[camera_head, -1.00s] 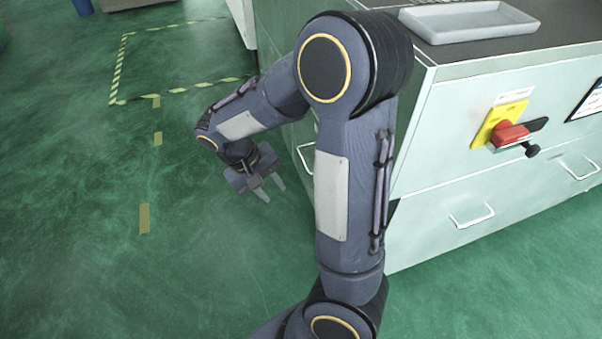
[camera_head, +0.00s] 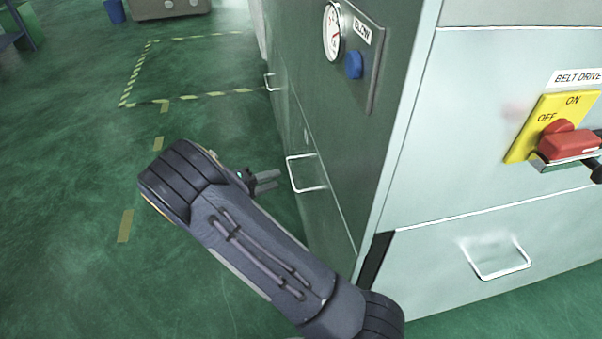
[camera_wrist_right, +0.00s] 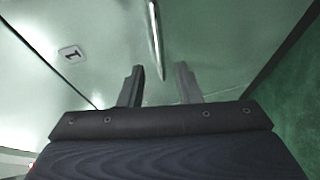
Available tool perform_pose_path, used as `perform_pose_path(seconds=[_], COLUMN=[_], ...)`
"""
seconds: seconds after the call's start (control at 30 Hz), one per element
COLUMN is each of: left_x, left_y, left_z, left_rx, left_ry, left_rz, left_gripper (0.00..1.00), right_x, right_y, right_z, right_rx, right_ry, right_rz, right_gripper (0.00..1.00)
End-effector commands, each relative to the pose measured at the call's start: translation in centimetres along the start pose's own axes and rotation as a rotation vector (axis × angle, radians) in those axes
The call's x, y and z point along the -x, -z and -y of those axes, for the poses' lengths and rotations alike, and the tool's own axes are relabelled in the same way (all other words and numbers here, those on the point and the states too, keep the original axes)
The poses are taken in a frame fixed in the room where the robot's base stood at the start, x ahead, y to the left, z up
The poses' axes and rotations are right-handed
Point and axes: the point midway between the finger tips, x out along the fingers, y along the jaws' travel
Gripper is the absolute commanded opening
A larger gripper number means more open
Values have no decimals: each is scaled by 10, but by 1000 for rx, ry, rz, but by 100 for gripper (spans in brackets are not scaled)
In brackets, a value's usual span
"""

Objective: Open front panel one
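Front panel one (camera_wrist_right: 105,25) is a pale panel with a small label reading 1 (camera_wrist_right: 72,53) in the right wrist view. Its bar handle (camera_wrist_right: 155,40) stands just beyond my right gripper (camera_wrist_right: 160,73), whose two fingers are apart with nothing between them. In the head view, my right gripper (camera_head: 268,180) is beside the machine's left face, a little left of a white wire handle (camera_head: 305,172) and apart from it. The number label does not show in the head view. My left gripper is not in view.
The machine's left face has a gauge (camera_head: 332,32) and a blue button (camera_head: 354,65) above. A red switch on a yellow plate (camera_head: 550,130) and a lower handle (camera_head: 497,262) are on the right face.

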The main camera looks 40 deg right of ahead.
Motion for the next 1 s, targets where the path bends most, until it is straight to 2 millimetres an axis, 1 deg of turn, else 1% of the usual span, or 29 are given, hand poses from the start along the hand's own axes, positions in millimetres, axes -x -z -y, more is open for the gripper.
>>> perform_pose_path(seconds=[0.2, 0.4, 0.53, 0.77, 0.8, 0.87, 1.0], left_x=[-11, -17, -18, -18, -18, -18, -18], left_y=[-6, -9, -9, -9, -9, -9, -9], left_z=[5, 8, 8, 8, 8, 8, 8], left_rx=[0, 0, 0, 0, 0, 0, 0], left_ry=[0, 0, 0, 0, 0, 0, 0], left_rz=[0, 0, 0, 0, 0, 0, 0], left_gripper=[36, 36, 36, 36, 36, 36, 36], right_x=[-37, -63, -69, -70, -70, -70, -70], right_y=[-2, -2, -1, -1, -1, -1, -1], right_z=[2, 2, 1, 0, 0, 0, 0], right_rx=[0, 1, 2, 2, 2, 2, 2], right_ry=[1, 2, 3, 3, 3, 3, 3], right_rz=[7, 5, 4, 3, 3, 3, 3], right_gripper=[31, 31, 31, 31, 30, 22, 3])
